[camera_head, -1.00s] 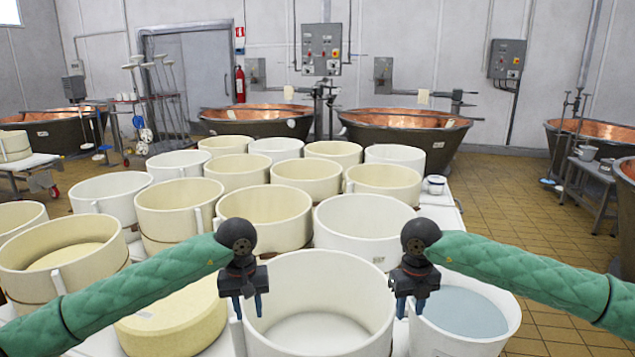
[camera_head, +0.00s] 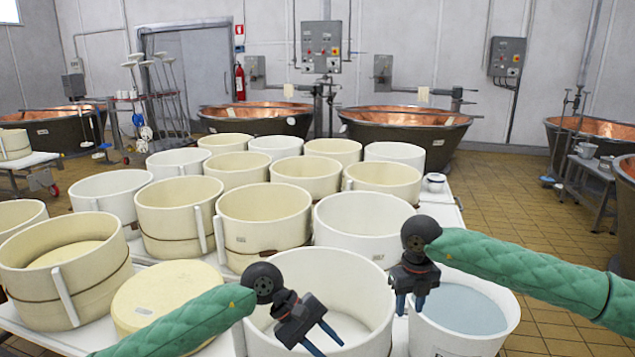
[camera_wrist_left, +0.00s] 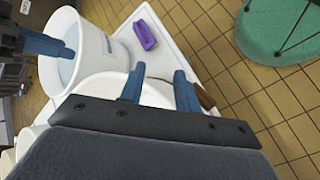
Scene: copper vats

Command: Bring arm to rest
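My left gripper (camera_head: 328,347) hangs low over the front white tub, its two blue fingers apart and tilted down to the right. In the left wrist view the left gripper (camera_wrist_left: 159,70) also shows its fingers apart with nothing between them. My right gripper (camera_head: 410,310) points down, with its fingers apart and empty, between the front white tub (camera_head: 372,285) and the tub of pale liquid (camera_head: 500,330). Part of it shows at the upper left of the left wrist view. Neither gripper visibly holds anything.
Several cream and white tubs crowd the white table (camera_head: 455,205). A cheese wheel (camera_head: 150,295) lies at the lower left. A purple object (camera_wrist_left: 146,34) lies on the table corner in the left wrist view. Copper vats (camera_head: 405,122) stand behind; tiled floor is free at right.

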